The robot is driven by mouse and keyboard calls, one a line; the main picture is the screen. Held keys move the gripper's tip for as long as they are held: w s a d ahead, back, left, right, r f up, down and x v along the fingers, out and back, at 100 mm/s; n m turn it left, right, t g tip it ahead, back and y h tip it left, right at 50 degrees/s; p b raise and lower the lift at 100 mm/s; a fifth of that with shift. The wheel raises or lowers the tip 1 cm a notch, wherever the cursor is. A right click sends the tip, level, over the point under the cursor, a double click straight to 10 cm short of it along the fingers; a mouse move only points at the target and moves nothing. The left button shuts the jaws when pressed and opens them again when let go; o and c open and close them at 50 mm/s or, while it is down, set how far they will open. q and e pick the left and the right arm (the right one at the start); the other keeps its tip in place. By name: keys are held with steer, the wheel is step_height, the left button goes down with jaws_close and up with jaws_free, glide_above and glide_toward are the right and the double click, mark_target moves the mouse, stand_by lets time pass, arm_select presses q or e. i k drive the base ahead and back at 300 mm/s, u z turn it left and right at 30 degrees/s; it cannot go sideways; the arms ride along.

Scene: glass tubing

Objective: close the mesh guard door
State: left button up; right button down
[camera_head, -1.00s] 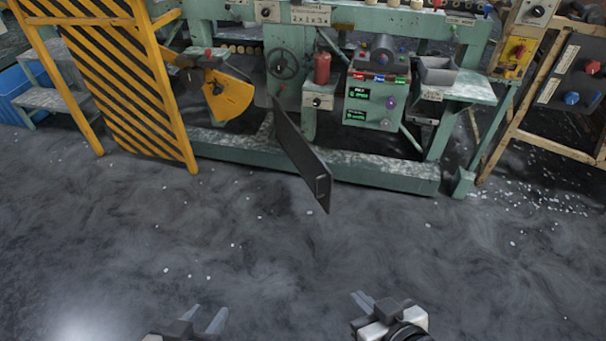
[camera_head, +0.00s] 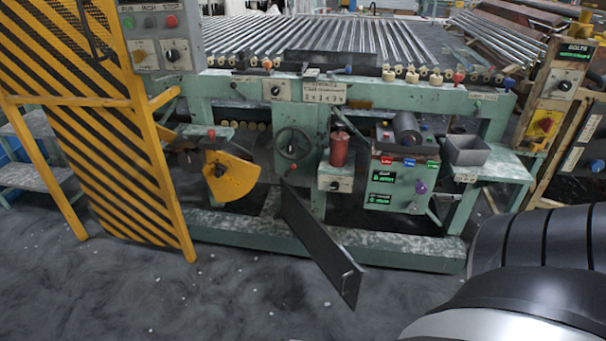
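A dark flat panel with a small handle (camera_head: 345,282) near its outer end appears to be the guard door (camera_head: 318,246). It stands open, sticking out from the front of the green machine (camera_head: 420,98) toward me over the floor. I cannot make out a mesh on it. Its far end meets the machine near the lower beam, below the handwheel (camera_head: 292,143). A large black and white link of my own arm fills the lower right corner, apart from the panel in the picture. Neither gripper shows in the head view.
A yellow frame with black stripes (camera_head: 105,150) stands at the left, with a grey control box (camera_head: 160,42) above it. A yellow quarter disc (camera_head: 232,178) and a red cylinder (camera_head: 339,150) are behind the panel. The grey floor (camera_head: 250,295) in front is open.

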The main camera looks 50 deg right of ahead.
mark_target(309, 232)
steer(key=z, duration=0.5)
steer(key=i, duration=0.9)
steer(key=z, duration=0.9)
